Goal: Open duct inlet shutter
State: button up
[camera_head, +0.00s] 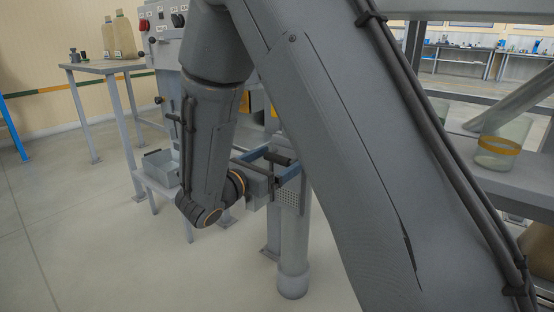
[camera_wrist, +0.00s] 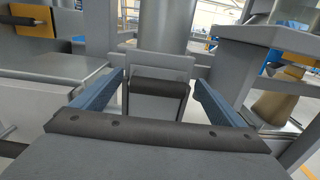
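The duct is a grey upright pipe (camera_head: 293,245), also at the top of the wrist view (camera_wrist: 165,25). On it is the inlet shutter, a flat grey plate (camera_wrist: 152,66) with a black bar handle (camera_wrist: 158,88), which also shows in the head view (camera_head: 277,158). My gripper (camera_wrist: 160,78) is open, its two blue fingers spread on either side of the handle. The handle appears between the fingers with a small gap at each end. In the head view my gripper (camera_head: 274,164) is partly hidden by my arm. I cannot tell whether the shutter has moved.
A grey control cabinet (camera_head: 160,45) stands behind my arm, with a small tray (camera_head: 160,165) low beside it. A side table (camera_head: 105,66) with containers stands at left. A glass jar (camera_head: 500,146) sits on a right-hand shelf. Floor at lower left is clear.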

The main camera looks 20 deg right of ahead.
jog(key=shift+a, duration=0.1)
jog(key=p+v, duration=0.2)
jog(key=v, duration=0.6)
jog(key=shift+p, duration=0.35)
jog(key=s+d+f+m+g+y, duration=0.2)
jog(key=s+m+g+y, duration=0.3)
jog(key=s+m+g, duration=0.9)
jog(key=s+a+r+m+t+y, duration=0.25)
jog(key=s+a+m+y, duration=0.25)
jog(key=s+a+y, duration=0.95)
jog(key=d+r+m+h+p, duration=0.1)
jog(key=d+r+p, duration=0.5)
jog(key=p, duration=0.6)
jog(key=s+d+r+m+h+p, duration=0.1)
jog(key=d+r+m+h+p, duration=0.1)
jog(key=d+r+p, duration=0.4)
jog(key=s+d+r+m+h+p, duration=0.1)
jog(key=d+r+p, duration=0.5)
jog(key=r+p, duration=0.7)
jog(key=m+t+h+p, duration=0.1)
jog(key=m+p, duration=0.1)
jog(key=p, duration=0.3)
jog(key=shift+s+d+r, duration=0.25)
jog(key=shift+d, duration=0.1)
